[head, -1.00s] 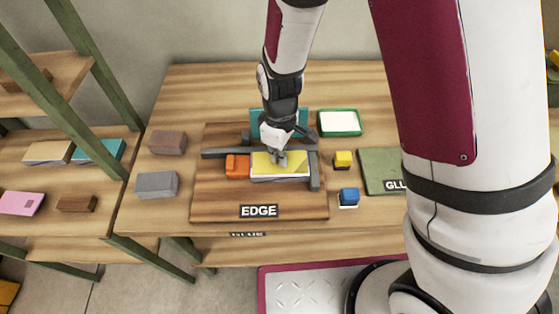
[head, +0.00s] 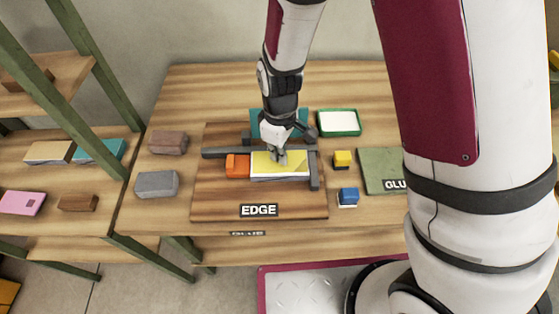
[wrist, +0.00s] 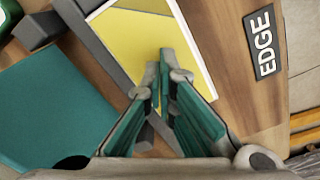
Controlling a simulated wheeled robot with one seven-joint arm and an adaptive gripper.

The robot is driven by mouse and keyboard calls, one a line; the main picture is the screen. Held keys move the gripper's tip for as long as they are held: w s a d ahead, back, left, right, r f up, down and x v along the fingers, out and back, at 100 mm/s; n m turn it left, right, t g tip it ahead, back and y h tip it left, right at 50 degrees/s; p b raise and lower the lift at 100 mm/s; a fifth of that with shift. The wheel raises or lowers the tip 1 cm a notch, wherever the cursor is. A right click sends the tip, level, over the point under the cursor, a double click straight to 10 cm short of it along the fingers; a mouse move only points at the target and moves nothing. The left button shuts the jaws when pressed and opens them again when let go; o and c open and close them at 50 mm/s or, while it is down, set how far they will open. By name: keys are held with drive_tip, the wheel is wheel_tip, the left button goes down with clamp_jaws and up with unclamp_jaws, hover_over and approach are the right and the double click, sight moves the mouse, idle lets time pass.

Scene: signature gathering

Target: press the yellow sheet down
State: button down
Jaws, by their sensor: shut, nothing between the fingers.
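The yellow sheet (head: 296,167) lies flat on a white-edged stack on the brown board marked EDGE (head: 225,207), against dark grey bars. It also shows in the wrist view (wrist: 137,45), with white along its edges. My gripper (head: 280,161) points down over the sheet's upper middle. Its fingers are together and empty in the wrist view (wrist: 167,67). The fingertips overlap the sheet there; I cannot tell whether they touch it. They hide a small part of it.
An orange block (head: 238,166) sits at the sheet's left end. Dark bars run along its back (head: 222,153) and right side (head: 314,172). A teal piece (head: 259,125) stands behind. Yellow (head: 343,158) and blue (head: 348,196) blocks lie to the right. The board's front is clear.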

wheel_tip(320, 180, up, 7)
drive_tip(key=p, duration=0.2)
drive_tip(key=shift+r+p, duration=0.15)
drive_tip(key=shift+p, duration=0.2)
idle(0.7)
drive_tip(key=s+d+r+m+t+y+b, duration=0.1)
drive_tip(key=s+d+r+m, duration=0.15)
drive_tip(key=d+r, duration=0.45)
drive_tip(key=s+d+r+m+t, duration=0.2)
drive_tip(key=r+m, duration=0.1)
drive_tip(key=r, duration=0.9)
drive_tip(key=s+d+r+m+t, duration=0.1)
drive_tip(key=s+d+r+m, duration=0.2)
drive_tip(key=s, duration=0.2)
drive_tip(key=s+d+r+m+t+h, duration=0.1)
drive_tip(key=s+d+r+m, duration=0.2)
drive_tip(key=s, duration=0.3)
drive_tip(key=shift+s+d+r+t+b, duration=0.2)
drive_tip(key=shift+d+r+t+b, duration=0.1)
drive_tip(key=shift+d+b, duration=0.2)
